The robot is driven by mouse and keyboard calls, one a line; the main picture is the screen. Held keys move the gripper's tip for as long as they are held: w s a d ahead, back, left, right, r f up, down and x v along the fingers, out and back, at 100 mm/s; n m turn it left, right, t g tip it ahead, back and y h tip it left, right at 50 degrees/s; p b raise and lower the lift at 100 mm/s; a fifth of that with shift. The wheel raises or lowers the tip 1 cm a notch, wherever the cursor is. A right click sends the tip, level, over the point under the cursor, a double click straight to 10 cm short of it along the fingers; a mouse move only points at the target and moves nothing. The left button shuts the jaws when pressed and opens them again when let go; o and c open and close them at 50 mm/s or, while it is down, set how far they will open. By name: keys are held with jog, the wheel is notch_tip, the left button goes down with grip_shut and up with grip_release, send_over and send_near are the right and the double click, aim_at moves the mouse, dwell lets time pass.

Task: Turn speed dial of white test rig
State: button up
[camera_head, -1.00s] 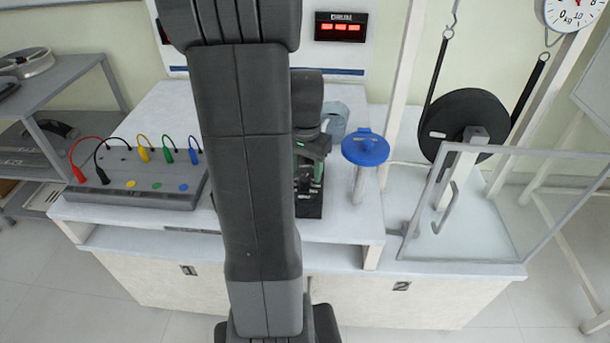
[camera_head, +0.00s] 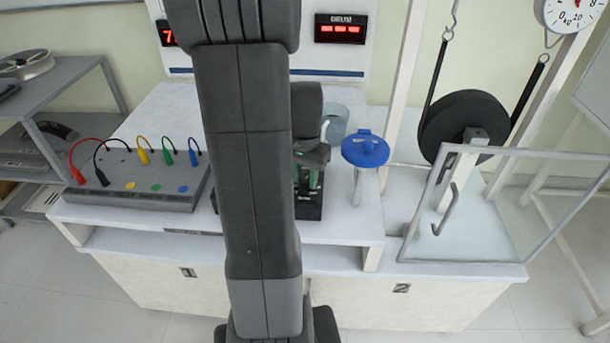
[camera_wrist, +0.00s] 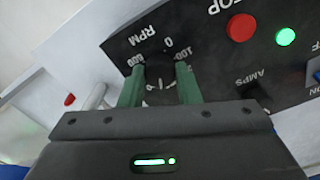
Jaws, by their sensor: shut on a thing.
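The speed dial (camera_wrist: 160,72) is a dark knob on a black control panel (camera_wrist: 215,62), under the marking RPM, with 0 and other scale numbers around it. My gripper (camera_wrist: 160,82) has its green fingers on either side of the knob and is shut on it. In the head view my gripper (camera_head: 309,178) is over the black panel (camera_head: 309,212) on the white rig's bench (camera_head: 340,225). My arm hides most of the panel there, and the dial cannot be made out.
A red button (camera_wrist: 241,27) and a green light (camera_wrist: 286,37) are close by on the panel. A blue-topped post (camera_head: 365,148) stands just right of my gripper. A lead box (camera_head: 150,185) is at left; a clear guard (camera_head: 500,205) and black wheel (camera_head: 462,125) are at right.

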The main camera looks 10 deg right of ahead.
aim_at(305, 179)
jog(key=shift+n, duration=0.3)
jog(key=n, duration=0.3)
jog(key=shift+p, duration=0.35)
jog(key=n, duration=0.3)
jog(key=shift+n, duration=0.3)
jog(key=n+p, duration=0.1)
jog(key=n, duration=0.5)
jog(key=shift+n, duration=0.3)
jog(key=o, duration=1)
jog(key=shift+r, duration=0.1)
notch_tip(305, 179, up, 14)
jog(key=shift+f+p, duration=0.15)
jog(key=shift+p, duration=0.55)
